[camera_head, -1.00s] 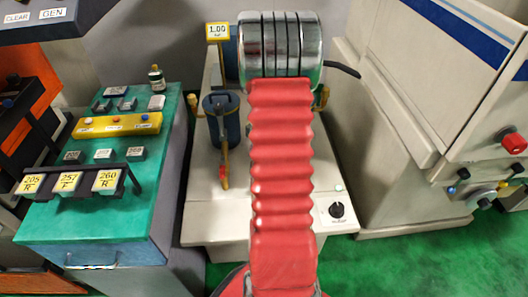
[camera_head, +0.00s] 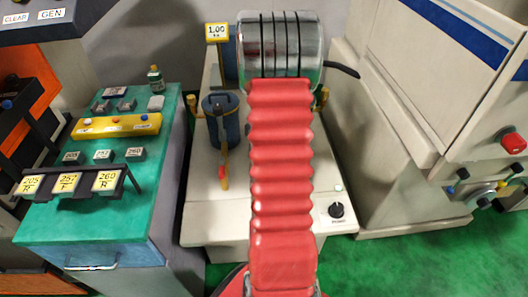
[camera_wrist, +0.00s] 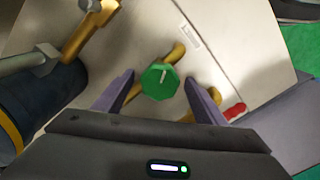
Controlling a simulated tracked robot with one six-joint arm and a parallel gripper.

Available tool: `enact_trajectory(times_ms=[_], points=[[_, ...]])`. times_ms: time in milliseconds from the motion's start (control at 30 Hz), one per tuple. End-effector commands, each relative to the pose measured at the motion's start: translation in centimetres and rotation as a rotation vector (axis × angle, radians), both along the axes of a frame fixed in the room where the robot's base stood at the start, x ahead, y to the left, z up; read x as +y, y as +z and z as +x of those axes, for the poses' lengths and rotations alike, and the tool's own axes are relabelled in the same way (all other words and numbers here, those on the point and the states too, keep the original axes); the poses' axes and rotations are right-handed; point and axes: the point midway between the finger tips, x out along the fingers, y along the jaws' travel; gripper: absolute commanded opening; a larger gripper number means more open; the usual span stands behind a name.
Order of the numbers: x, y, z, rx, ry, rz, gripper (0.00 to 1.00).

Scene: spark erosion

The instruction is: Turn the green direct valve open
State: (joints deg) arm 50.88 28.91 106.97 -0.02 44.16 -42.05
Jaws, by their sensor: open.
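The green direct valve (camera_wrist: 160,81) is an octagonal green knob with a pale mark on top, on a brass pipe, in the middle of the wrist view. My gripper (camera_wrist: 163,82) is open, with one dark finger on each side of the green knob. I see a gap between each finger and the knob; I cannot tell their height difference. In the head view my red bellows arm covers the middle of the pale machine top, and the green valve and my gripper are hidden there.
A blue canister (camera_head: 222,120) with a red-tipped lever (camera_head: 224,172) stands left of my arm; a brass fitting (camera_wrist: 92,28) shows in the wrist view. A green bench (camera_head: 60,222) with blocks stands left. A large cream cabinet (camera_head: 420,100) stands right.

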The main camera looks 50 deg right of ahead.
Motion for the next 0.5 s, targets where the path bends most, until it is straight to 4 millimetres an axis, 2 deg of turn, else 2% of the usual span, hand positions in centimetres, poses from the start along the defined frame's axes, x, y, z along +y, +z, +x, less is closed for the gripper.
enact_trajectory(times_ms=[167, 500], points=[[-0.1, 2.1, 0.1, -0.003, 0.000, -0.003, 0.65], [-0.1, 8.0, 0.0, -0.003, 0.000, -0.003, 0.65]])
